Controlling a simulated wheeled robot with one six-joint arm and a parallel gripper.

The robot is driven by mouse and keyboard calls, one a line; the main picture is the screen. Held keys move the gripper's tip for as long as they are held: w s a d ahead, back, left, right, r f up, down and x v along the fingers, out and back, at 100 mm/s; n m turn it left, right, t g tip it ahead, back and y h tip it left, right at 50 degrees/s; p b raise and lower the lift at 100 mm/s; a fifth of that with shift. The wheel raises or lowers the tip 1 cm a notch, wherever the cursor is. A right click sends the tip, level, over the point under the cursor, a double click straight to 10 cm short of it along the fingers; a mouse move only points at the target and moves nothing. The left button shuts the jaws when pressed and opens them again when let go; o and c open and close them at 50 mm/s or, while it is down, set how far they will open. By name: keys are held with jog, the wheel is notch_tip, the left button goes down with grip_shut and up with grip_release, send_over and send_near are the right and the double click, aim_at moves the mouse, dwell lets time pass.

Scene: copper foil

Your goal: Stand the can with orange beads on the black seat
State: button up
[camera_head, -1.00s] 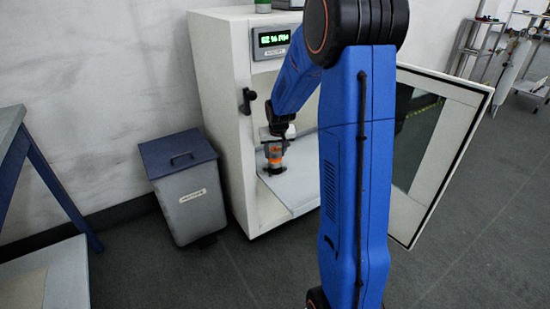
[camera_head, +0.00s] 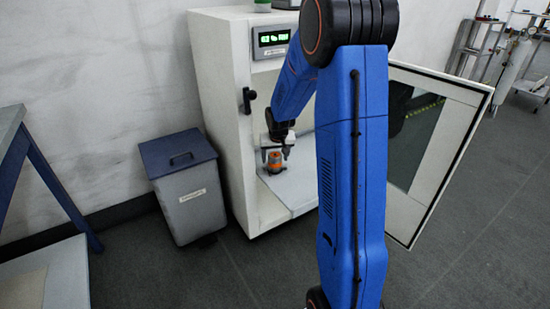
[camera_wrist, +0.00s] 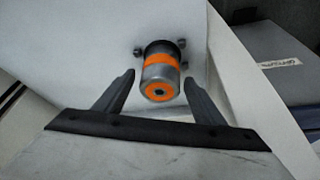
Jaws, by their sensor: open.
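The can with orange beads (camera_head: 274,161) is a small grey can with an orange band. It stands on the white shelf of the open cabinet. It also shows in the wrist view (camera_wrist: 161,72), with an orange ring on its near end. A dark base, apparently the black seat (camera_head: 277,171), shows low under the can; the can hides most of it, so I cannot tell exactly how the can sits on it. My gripper (camera_wrist: 158,82) is open, its fingers apart on either side of the can's near end, and they do not appear to touch it.
The cabinet door (camera_head: 438,160) is swung open at right. A lidded grey bin (camera_head: 188,200) stands at left. A blue-legged table (camera_head: 45,170) is at far left. The floor in front is clear.

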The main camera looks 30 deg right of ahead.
jog(key=v, duration=1.2)
jog(key=s+a+r+n, duration=0.1)
jog(key=s+a+r, duration=0.35)
jog(key=s, duration=0.45)
jog(key=s+a+r+n, duration=0.1)
jog(key=s+a+r, duration=0.3)
jog(key=s+a, duration=0.3)
jog(key=s+a+n, duration=0.1)
jog(key=s+a, duration=0.1)
jog(key=s, duration=0.7)
jog(key=s+a+n+y, duration=0.1)
jog(key=s+a, duration=0.2)
jog(key=s, duration=0.7)
jog(key=shift+s+a+f+t+y, duration=0.2)
jog(key=shift+s+f+t+y, duration=0.05)
jog(key=shift+t+y, duration=0.05)
